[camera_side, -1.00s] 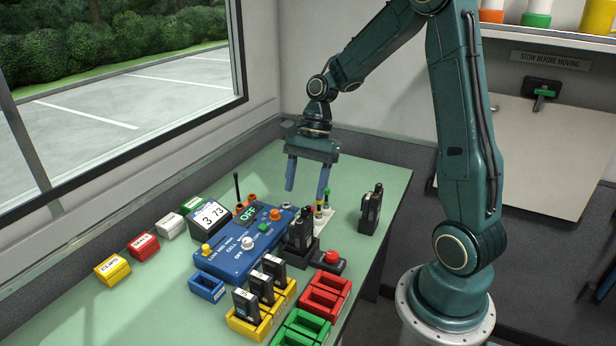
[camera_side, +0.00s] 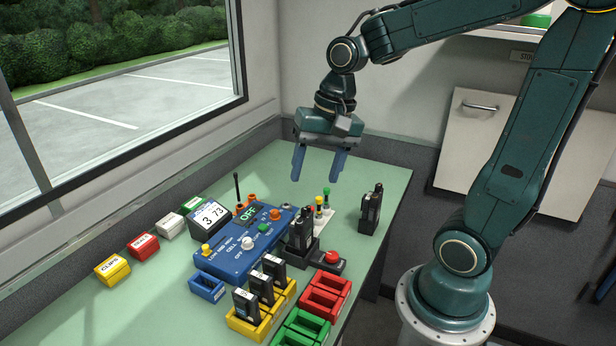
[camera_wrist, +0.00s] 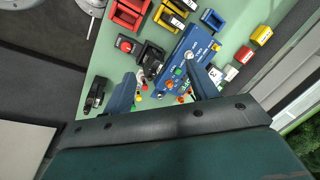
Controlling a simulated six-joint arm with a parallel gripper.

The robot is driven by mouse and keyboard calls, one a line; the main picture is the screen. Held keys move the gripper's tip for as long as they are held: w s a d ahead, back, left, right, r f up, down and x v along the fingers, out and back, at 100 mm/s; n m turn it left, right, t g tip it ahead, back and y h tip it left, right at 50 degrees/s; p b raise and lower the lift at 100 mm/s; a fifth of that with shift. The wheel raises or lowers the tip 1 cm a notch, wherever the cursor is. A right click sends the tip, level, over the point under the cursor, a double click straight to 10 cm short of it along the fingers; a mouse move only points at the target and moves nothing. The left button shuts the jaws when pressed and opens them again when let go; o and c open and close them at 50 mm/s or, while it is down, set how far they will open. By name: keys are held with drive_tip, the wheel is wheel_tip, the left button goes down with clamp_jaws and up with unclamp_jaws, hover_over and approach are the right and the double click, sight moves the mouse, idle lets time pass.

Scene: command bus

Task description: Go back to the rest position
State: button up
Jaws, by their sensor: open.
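My gripper (camera_side: 318,168) is open and empty in the side view. Its two blue fingers point down and hang in the air above the far part of the green table (camera_side: 375,178). The blue panel (camera_side: 235,262) lies under and to the left of the gripper, with a display reading OFF. A black radio (camera_side: 370,212) stands on the table to the right. No rest position is marked in the frames.
Another black radio (camera_side: 301,230) stands in a holder beside the panel, near a red button (camera_side: 332,258). Yellow trays with batteries (camera_side: 250,320), a red tray (camera_side: 325,297) and a green tray (camera_side: 300,330) sit in front.

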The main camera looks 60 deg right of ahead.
drive_tip(key=s+a+r+n+t, duration=0.1)
drive_tip(key=s+r+n, duration=0.1)
drive_tip(key=s+n, duration=0.2)
drive_tip(key=s+a+r+n+t+h, duration=0.1)
drive_tip(key=s+r+n+t, duration=0.1)
drive_tip(key=s+n, duration=0.3)
drive_tip(key=shift+s+a+h, duration=0.25)
drive_tip(key=shift+a+h, duration=0.05)
idle(0.3)
